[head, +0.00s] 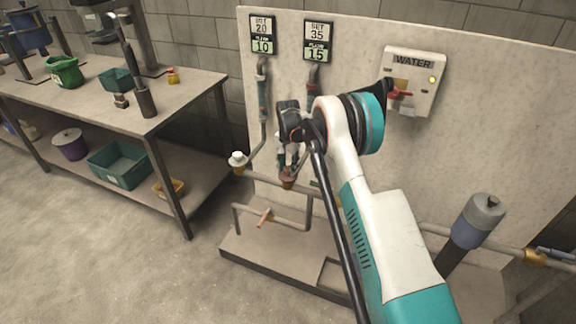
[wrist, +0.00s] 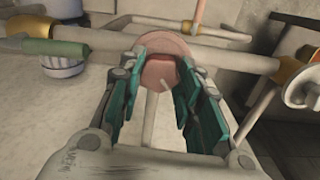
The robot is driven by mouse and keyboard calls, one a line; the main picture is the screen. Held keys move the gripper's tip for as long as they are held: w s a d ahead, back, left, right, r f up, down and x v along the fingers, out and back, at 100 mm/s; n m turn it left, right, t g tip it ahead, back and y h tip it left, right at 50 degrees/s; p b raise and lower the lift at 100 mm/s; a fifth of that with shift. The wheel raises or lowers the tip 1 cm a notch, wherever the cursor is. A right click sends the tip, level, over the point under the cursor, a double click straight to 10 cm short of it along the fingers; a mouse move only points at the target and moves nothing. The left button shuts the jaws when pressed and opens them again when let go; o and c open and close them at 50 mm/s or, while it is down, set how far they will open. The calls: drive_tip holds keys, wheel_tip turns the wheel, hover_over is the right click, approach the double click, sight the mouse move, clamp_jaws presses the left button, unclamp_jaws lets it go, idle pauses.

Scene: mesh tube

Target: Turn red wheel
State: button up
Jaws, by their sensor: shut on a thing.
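The red wheel (wrist: 160,74) is a round, dull pinkish-red disc on the pipe in the wrist view. My gripper (wrist: 165,69) has its two dark green fingers on either side of the wheel and is shut on it. The fingers hide parts of the wheel's sides. In the head view my gripper (head: 286,165) points down at the pipework in front of the pale panel. The wheel is hard to make out there behind the fingers.
A white wheel (head: 238,160) is on the pipe to the left. A water box (head: 412,80) with a red switch and two gauge signs (head: 263,34) (head: 317,41) hang on the panel. A grey cylinder (head: 475,222) stands right. A workbench (head: 190,85) is at left, with clear floor before it.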

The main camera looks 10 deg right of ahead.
drive_tip(key=n, duration=0.4)
drive_tip(key=shift+n+p, duration=0.3)
drive_tip(key=shift+p, duration=0.05)
drive_tip(key=n, duration=0.4)
drive_tip(key=shift+n, duration=0.3)
drive_tip(key=n, duration=0.4)
drive_tip(key=shift+p, duration=0.4)
drive_tip(key=shift+n, duration=2.1)
drive_tip(key=o, duration=1)
drive_tip(key=shift+o, duration=0.2)
